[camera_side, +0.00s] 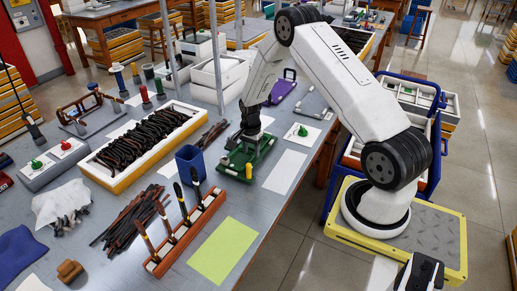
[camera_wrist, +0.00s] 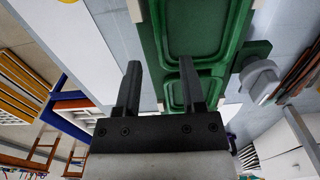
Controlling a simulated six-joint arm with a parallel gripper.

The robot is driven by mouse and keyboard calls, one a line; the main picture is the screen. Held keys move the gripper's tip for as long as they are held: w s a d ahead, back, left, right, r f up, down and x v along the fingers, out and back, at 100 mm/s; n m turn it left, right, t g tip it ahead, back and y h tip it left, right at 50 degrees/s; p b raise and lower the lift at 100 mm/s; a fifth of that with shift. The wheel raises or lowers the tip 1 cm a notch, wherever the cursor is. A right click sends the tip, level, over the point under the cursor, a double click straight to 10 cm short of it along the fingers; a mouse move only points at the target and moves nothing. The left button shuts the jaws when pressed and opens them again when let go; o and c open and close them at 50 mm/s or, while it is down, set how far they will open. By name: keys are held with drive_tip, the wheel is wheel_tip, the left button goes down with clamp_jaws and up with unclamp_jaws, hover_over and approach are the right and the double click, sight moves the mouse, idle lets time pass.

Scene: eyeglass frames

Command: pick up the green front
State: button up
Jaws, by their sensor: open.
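A green fixture (camera_side: 236,163) lies on the grey bench below my gripper (camera_side: 249,140) in the side view. The wrist view shows its green surface (camera_wrist: 200,35) with two rounded recesses, running past the finger tips. I cannot make out a separate green front on it; it may blend in with the fixture or be hidden by my gripper. In the wrist view my gripper (camera_wrist: 160,70) has its two dark fingers apart, with nothing seen held between them. The gap between the finger tips and the green surface is hard to judge.
A blue cup (camera_side: 189,163) stands left of the fixture, and a small yellow post (camera_side: 249,172) is at its front. A rack of upright tools (camera_side: 190,232) and a white-lined tray of dark parts (camera_side: 145,147) are further left. A white sheet (camera_side: 285,171) lies to the right.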

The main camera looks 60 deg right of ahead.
drive_tip(key=shift+f, duration=1.35)
clamp_jaws()
